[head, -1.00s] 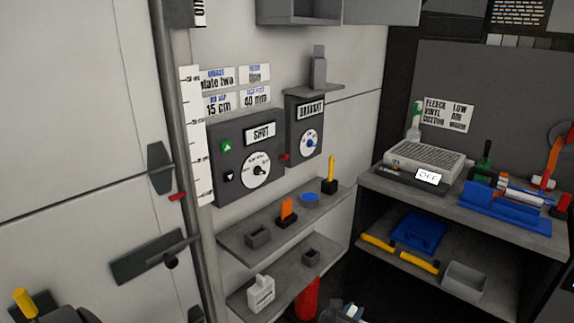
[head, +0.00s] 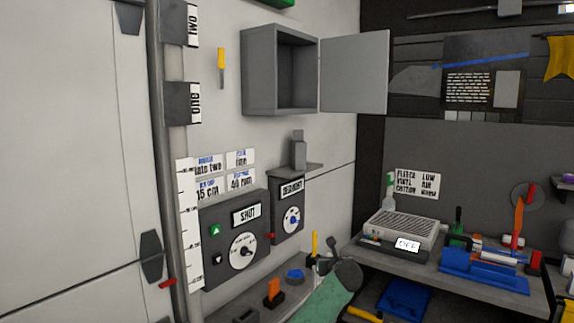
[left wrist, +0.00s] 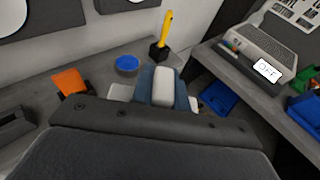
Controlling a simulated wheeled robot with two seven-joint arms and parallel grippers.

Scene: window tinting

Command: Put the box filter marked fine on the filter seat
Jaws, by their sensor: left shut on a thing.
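My left gripper (head: 322,262) is low in the head view, beside the shelf's right end and near the yellow-handled tool (head: 315,243). In the left wrist view my left gripper (left wrist: 155,88) is shut on a whitish block (left wrist: 163,88) with blue-grey parts around it. I cannot read any mark on the block, so I cannot tell whether it is the fine filter. A wall sign (head: 240,158) appears to read "fine". I cannot identify the filter seat for certain. My right gripper is not in view.
An open grey cabinet (head: 247,75) has its door (head: 355,75) swung right. The dial panels (head: 205,262) hang above the shelf. An orange piece (left wrist: 70,80) and blue dish (left wrist: 127,64) sit on the shelf. The bench at right holds a grey grille unit (head: 400,228) reading OFF.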

